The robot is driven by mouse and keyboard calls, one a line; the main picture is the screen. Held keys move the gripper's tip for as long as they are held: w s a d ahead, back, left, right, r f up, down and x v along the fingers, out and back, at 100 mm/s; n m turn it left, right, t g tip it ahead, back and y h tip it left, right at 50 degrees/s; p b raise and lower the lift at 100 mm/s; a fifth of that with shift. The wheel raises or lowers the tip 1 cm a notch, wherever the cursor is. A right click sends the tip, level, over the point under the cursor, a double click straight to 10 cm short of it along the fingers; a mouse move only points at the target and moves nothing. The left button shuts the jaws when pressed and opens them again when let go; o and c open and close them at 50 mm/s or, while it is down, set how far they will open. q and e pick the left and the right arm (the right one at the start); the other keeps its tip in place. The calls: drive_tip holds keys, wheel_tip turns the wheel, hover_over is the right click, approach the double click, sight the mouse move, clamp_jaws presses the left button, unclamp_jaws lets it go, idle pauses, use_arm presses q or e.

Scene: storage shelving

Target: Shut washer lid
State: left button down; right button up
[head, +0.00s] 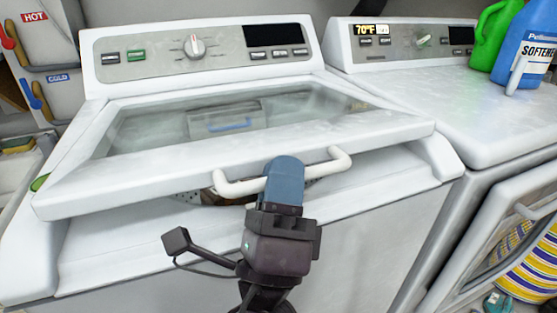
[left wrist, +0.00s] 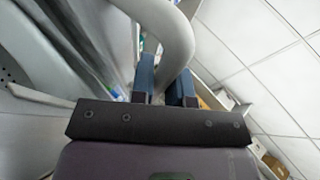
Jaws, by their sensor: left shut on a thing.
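The white washer lid (head: 130,180) with its glass window is slightly raised in the head view, tilted with its front edge above the washer body (head: 120,260). A dark gap shows under its front edge. A white bar handle (head: 235,188) runs along the front of the lid. My left gripper (head: 284,172), with blue fingers, is shut on the handle near its middle. In the left wrist view the handle (left wrist: 172,40) passes between the blue fingers (left wrist: 165,85). My right gripper is not in view.
A second white machine, with a display panel (head: 405,40), stands at the right. Its front door (head: 520,215) is ajar. A green jug (head: 492,35) and a blue softener bottle (head: 525,45) stand on top. Hot and cold taps (head: 35,95) are at the left wall.

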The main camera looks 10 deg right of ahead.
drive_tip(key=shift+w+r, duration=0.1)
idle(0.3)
use_arm(q)
drive_tip(key=c, duration=1.1)
unclamp_jaws()
drive_tip(key=shift+f, duration=0.1)
